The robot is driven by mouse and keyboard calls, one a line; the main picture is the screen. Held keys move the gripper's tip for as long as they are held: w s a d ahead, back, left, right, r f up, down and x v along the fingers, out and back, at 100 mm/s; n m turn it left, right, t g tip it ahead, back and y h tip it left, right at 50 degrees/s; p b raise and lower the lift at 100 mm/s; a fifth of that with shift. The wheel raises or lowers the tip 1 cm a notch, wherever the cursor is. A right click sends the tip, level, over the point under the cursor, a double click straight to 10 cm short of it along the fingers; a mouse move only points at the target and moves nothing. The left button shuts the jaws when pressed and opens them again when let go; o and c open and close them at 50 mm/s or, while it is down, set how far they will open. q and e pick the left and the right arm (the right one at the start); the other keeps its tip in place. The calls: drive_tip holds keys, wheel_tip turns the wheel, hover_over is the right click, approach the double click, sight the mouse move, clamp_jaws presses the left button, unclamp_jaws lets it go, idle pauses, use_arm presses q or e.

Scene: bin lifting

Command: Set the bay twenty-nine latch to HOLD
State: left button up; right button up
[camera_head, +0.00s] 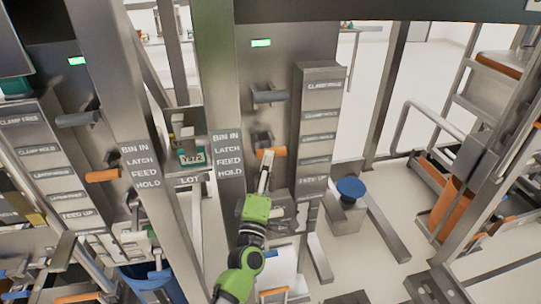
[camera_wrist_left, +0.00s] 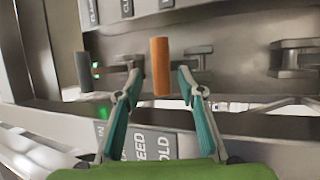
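An orange latch handle (camera_head: 270,152) sticks out of the steel bay panel right of a post lettered BIN IN, LATCH, FEED, HOLD (camera_head: 228,154). My left gripper (camera_head: 265,163) is just below that handle. In the left wrist view the orange handle (camera_wrist_left: 161,65) stands between the spread teal fingers of my left gripper (camera_wrist_left: 158,82), with gaps on both sides. The gripper is open. A grey handle (camera_head: 268,97) sits above the orange one on the same panel. No bay number is legible. My right gripper is not in view.
A neighbouring bay at the left has its own grey handle (camera_head: 77,119), orange handle (camera_head: 102,175) and lettered post (camera_head: 142,165). A labelled steel column (camera_head: 318,130) stands close right of the panel. A blue knob (camera_head: 351,188) and open floor lie further right.

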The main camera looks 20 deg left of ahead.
use_arm(q)
drive_tip(key=v, duration=0.7)
drive_tip(key=shift+d+f, duration=0.15)
drive_tip(key=shift+f, duration=0.1)
drive_tip(key=shift+f, duration=0.15)
